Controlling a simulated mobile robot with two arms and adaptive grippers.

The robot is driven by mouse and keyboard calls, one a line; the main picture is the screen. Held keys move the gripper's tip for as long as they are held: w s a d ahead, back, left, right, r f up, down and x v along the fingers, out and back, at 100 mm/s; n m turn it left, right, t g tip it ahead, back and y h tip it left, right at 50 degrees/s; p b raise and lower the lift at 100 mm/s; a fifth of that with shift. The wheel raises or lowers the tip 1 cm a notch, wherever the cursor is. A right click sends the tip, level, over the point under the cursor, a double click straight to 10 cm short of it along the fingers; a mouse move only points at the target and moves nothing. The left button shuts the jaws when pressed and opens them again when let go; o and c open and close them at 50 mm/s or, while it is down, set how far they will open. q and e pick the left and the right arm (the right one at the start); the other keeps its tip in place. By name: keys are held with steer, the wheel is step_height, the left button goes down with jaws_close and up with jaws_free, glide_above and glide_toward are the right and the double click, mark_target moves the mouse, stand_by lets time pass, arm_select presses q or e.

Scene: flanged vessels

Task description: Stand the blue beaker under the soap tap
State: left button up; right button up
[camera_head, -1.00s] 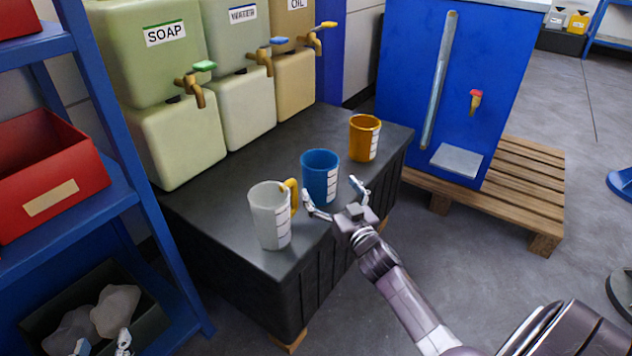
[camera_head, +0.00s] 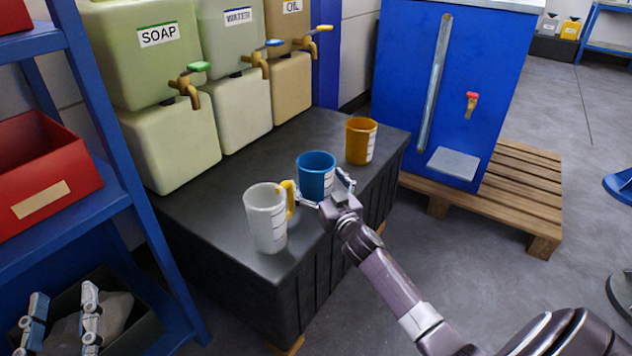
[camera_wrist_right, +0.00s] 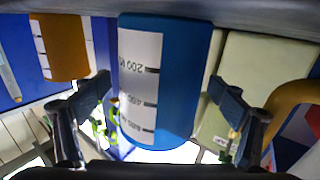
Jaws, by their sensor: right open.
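The blue beaker (camera_head: 316,165) stands upright on the black crate top, between the white jug and the orange beaker. In the right wrist view the blue beaker (camera_wrist_right: 185,75) fills the middle, its white scale label facing the camera. My right gripper (camera_head: 325,189) is open at the beaker's near side; in the wrist view its fingers (camera_wrist_right: 160,90) lie on either side of the beaker, with no clear contact. The soap tap (camera_head: 188,88), brass with a green handle, sticks out of the tank labelled SOAP (camera_head: 140,60). My left gripper (camera_head: 62,318) is open at the lower left.
The white jug (camera_head: 265,222) with a yellow handle stands close left of my right gripper. The orange beaker (camera_head: 361,140) stands behind right. A blue shelf (camera_head: 120,175) with a red bin (camera_head: 45,170) is at left.

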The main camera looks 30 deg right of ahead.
steer(key=shift+c, duration=0.3)
steer(key=c, duration=1.5)
steer(key=shift+r, duration=0.2)
